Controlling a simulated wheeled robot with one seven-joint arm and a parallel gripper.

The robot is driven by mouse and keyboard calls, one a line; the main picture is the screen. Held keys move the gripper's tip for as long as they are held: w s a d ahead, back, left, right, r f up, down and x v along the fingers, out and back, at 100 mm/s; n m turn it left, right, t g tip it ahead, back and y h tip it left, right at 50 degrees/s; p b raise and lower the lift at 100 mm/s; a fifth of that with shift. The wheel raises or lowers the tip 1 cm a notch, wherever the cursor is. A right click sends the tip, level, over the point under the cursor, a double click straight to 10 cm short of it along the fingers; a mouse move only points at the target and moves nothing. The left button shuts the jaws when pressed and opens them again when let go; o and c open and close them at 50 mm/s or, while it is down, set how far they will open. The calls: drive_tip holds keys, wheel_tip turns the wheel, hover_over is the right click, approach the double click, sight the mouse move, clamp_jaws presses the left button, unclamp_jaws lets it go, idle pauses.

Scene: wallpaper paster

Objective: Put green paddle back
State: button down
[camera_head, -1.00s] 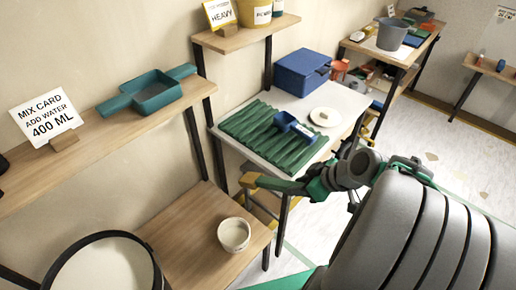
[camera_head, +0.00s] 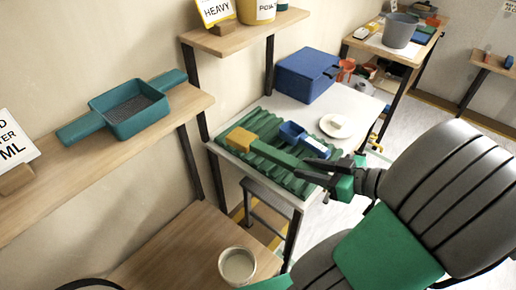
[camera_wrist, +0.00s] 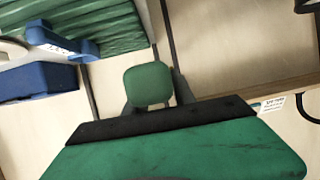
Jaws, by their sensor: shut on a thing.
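My gripper (camera_head: 325,170) is shut on the green paddle (camera_head: 278,155), a long green bar with a yellow block at its far left end. The paddle reaches left from the jaws across the green ridged rack (camera_head: 262,123) on the white table. I cannot tell whether it touches the ridges or hovers just above them. In the wrist view the paddle's green end (camera_wrist: 148,84) sits between my grey fingers; the rest of the paddle is hidden there. The ridged rack (camera_wrist: 95,28) shows at upper left of that view.
A white plate (camera_head: 334,127) and a blue box (camera_head: 305,75) stand on the table. A teal strainer (camera_head: 130,108) is on the left shelf, and a cup (camera_head: 237,265) on the lower shelf.

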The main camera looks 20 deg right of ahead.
drive_tip(key=shift+s, duration=0.15)
drive_tip(key=w+f+b, duration=0.3)
drive_tip(key=w+b, duration=0.1)
drive_tip(key=b, duration=0.3)
hover_over(282, 168)
drive_tip(key=f, duration=0.6)
drive_tip(key=shift+s+f, duration=0.2)
drive_tip(key=shift+f, duration=0.1)
wheel_tip(282, 168, down, 3)
drive_tip(key=shift+w+f+b, duration=0.1)
drive_tip(key=shift+w+b, duration=0.05)
drive_tip(key=shift+b, duration=0.25)
drive_tip(key=c, duration=1.1)
unclamp_jaws()
drive_tip(key=shift+o, duration=0.2)
drive_tip(key=v, duration=0.7)
drive_tip(key=shift+s+d, duration=0.2)
drive_tip(key=shift+d, duration=0.2)
